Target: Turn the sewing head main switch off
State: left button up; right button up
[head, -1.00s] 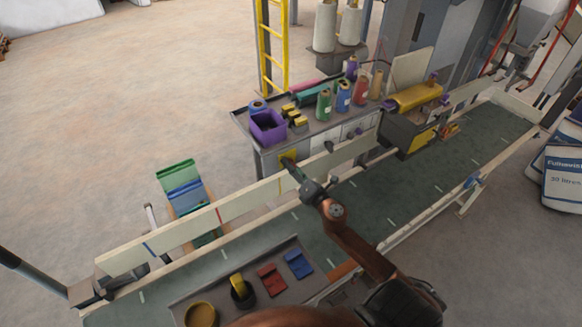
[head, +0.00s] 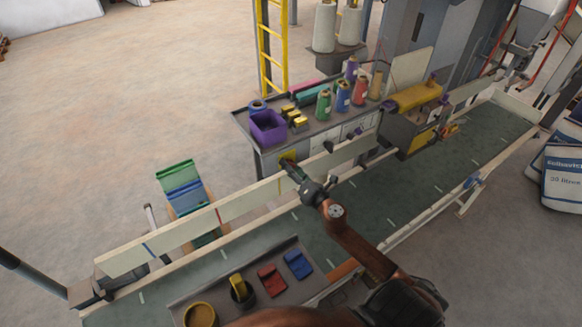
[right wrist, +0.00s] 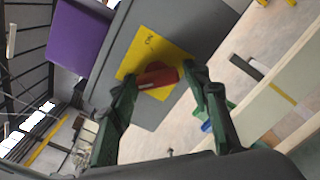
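The main switch is a red handle (right wrist: 157,76) on a yellow plate (right wrist: 140,52) marked "ON", fixed to a grey cabinet side. The plate also shows in the head view (head: 287,157), at the near end of the grey bench, with the handle mostly hidden there. My right gripper (right wrist: 160,75) reaches over the conveyor to the switch, and it also shows in the head view (head: 290,164). Its green fingers are apart, with the red handle lying across the gap between the tips. I cannot tell whether they touch it. My left gripper is out of view.
The conveyor (head: 420,170) with pale side rails runs below my right arm. A purple bin (head: 267,127) and several thread cones stand on the bench (head: 325,127). A tray (head: 225,280) with coloured items lies at the front. Floor at the left is clear.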

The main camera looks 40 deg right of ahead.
jog(key=shift+o, duration=0.9)
jog(key=shift+s, duration=0.1)
jog(key=s+a, duration=0.1)
jog(key=s, duration=1)
jog(key=shift+s+a, duration=0.15)
jog(key=shift+s, duration=0.2)
jog(key=shift+s, duration=0.1)
